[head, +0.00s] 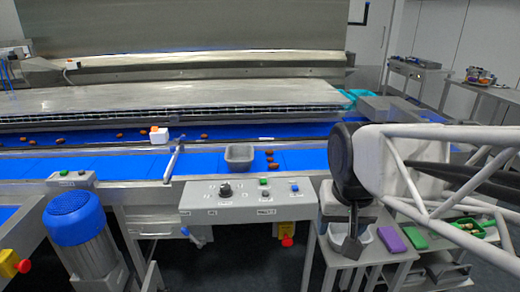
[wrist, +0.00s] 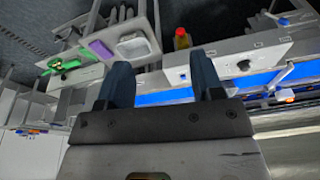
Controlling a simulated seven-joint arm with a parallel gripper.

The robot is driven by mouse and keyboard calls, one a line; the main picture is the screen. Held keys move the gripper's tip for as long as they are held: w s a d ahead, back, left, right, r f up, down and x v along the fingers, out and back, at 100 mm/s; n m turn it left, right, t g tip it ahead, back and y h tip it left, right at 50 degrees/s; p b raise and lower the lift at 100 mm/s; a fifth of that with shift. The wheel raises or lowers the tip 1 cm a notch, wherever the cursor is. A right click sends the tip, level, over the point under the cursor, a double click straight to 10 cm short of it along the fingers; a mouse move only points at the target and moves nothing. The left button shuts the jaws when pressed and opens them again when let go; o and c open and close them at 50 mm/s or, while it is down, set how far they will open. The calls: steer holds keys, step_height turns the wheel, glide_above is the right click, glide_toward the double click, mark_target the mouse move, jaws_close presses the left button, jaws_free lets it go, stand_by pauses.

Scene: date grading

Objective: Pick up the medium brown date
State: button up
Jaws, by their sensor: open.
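More reddish-brown dates (head: 119,135) are spread along the far blue belt to the left. They are too small for me to tell which is the medium brown one. My gripper (head: 350,249) hangs at the right, in front of the belt and apart from the dates. In the wrist view its two dark fingers (wrist: 160,75) are spread with nothing between them. No date shows clearly there.
A control panel (head: 250,199) with a knob and buttons fronts the belt. A blue motor (head: 77,217) stands at left. At right, a side table holds a white tray (head: 362,244), a purple block (head: 389,238) and a green block (head: 413,235).

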steer(key=w+r+m, duration=0.2)
steer(key=w+r, duration=0.1)
steer(key=w, duration=0.7)
steer(key=w+r+m, duration=0.2)
steer(key=w+r, duration=0.1)
steer(key=w, duration=0.7)
steer(key=m+g, duration=0.2)
steer(key=m, duration=1)
glide_above(269, 153)
steer(key=w, duration=0.1)
step_height(269, 153, down, 22)
steer(key=shift+w+f, duration=0.25)
steer(key=shift+f, duration=0.05)
steer(key=shift+f, duration=0.1)
steer(key=shift+f, duration=1.2)
steer(key=shift+f, duration=0.1)
